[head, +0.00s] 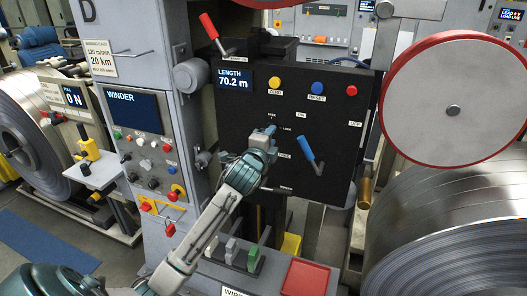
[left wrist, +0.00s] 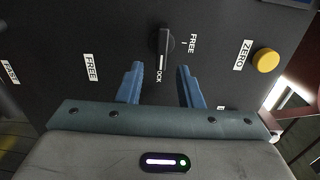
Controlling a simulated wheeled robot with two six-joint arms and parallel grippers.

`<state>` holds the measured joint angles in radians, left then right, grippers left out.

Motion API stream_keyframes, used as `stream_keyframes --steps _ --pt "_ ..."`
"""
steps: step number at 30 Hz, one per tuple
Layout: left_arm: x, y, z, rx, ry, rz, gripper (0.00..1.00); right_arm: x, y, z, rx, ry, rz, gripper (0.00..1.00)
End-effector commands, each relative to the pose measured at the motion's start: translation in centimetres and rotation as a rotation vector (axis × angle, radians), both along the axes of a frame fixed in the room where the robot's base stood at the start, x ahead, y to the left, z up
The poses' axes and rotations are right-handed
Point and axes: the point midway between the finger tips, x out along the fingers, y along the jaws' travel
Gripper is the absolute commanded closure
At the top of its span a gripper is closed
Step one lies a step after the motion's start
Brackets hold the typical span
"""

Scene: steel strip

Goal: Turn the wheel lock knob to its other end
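The wheel lock knob (left wrist: 166,42) is a small dark knob on the black panel, seen in the left wrist view. Its narrow end, with a white line, points down the picture toward the LOCK label; a FREE label (left wrist: 192,43) is to its right. My left gripper (left wrist: 161,82) is open, its two blue fingers apart and facing the panel. The knob shows between and just beyond the fingertips; I see no contact. In the head view my left gripper (head: 269,131) is in front of the panel's middle and hides the knob.
The black panel (head: 340,120) carries a blue-handled lever (head: 307,150) close to the right of my gripper. Yellow, blue and red buttons (head: 351,90) line its top. A red-handled lever (head: 212,30) stands above left. A red-rimmed wheel (head: 440,90) is at the right.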

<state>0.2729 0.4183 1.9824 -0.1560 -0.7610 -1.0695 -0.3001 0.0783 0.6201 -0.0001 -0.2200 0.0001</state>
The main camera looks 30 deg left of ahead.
Motion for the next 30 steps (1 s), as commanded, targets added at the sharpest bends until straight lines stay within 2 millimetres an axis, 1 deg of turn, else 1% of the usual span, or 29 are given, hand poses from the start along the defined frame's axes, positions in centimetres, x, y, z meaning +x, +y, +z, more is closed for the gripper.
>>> stream_keyframes --steps 1,3,9,12,18,30 --pt "-1.0 -0.3 -0.5 0.002 -0.003 -0.002 0.67 0.0 0.0 -1.0 0.0 0.0 0.0 0.64" --pt "-2.4 -0.6 -0.6 0.002 -0.001 -0.002 0.67 0.0 0.0 -1.7 0.0 0.0 0.0 0.64" --pt "-5.8 -1.4 -0.4 0.002 0.0 -0.001 0.67 0.0 0.0 -3.0 0.0 0.0 0.0 0.64" --pt "-6.9 -1.7 -0.3 0.001 0.0 -0.001 0.67 0.0 0.0 -3.4 0.0 0.0 0.0 0.64" --pt "-7.8 -1.9 -0.1 -0.001 0.001 0.0 0.67 0.0 0.0 -3.5 0.0 0.0 0.0 0.64" --pt "-7.7 -1.9 -0.1 -0.001 0.001 0.0 0.67 0.0 -0.1 -3.5 -0.001 0.0 0.001 0.64"
